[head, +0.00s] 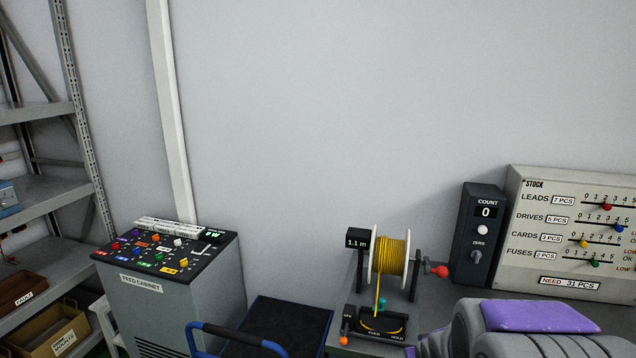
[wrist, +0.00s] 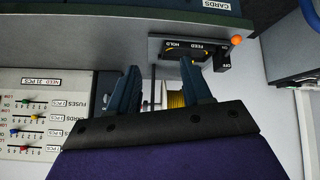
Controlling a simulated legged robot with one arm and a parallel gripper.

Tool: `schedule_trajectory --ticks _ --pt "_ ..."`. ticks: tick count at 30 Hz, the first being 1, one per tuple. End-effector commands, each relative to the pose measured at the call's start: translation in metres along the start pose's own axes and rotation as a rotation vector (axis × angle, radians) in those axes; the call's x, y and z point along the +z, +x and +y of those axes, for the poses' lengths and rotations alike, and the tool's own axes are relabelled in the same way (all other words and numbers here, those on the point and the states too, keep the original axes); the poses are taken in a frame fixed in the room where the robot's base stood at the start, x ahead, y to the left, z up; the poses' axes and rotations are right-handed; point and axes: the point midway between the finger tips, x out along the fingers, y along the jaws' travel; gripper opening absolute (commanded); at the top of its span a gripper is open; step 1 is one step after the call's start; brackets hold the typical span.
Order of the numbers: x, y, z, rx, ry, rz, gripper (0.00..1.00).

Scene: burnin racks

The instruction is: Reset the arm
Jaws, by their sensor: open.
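My gripper (wrist: 163,82) shows in the wrist view with its two dark fingers apart and nothing between them that it holds. Beyond the fingers, the yellow cable spool (wrist: 176,98) is partly hidden by the right finger. My arm (head: 540,316), grey with a purple panel, is folded low at the right of the head view. My gripper's fingers are not visible in the head view.
The cable spool (head: 390,256) stands on the bench beside a count box (head: 483,228) and a stock board (head: 575,235). A feed cabinet (head: 165,290), blue-handled cart (head: 262,325) and shelving (head: 40,190) stand to the left. The wall above is clear.

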Motion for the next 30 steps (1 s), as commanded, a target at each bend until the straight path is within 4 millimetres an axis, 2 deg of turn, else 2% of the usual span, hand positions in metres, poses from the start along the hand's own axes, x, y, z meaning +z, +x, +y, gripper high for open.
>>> schedule_trajectory --ticks 1,7,15,18,21,24,30 --pt "0.009 -0.018 -0.002 0.007 0.003 -0.046 0.49" --pt "0.071 -0.088 -0.015 0.01 0.024 -0.29 0.49" --pt "0.162 -0.195 -0.049 -0.064 0.027 -0.609 0.49" --pt "0.19 -0.228 -0.059 -0.099 0.017 -0.707 0.49" --pt "0.209 -0.252 -0.067 -0.126 0.008 -0.773 0.49" --pt "0.221 -0.265 -0.07 -0.141 0.001 -0.813 0.49" --pt "0.225 -0.27 -0.071 -0.147 -0.002 -0.827 0.49"
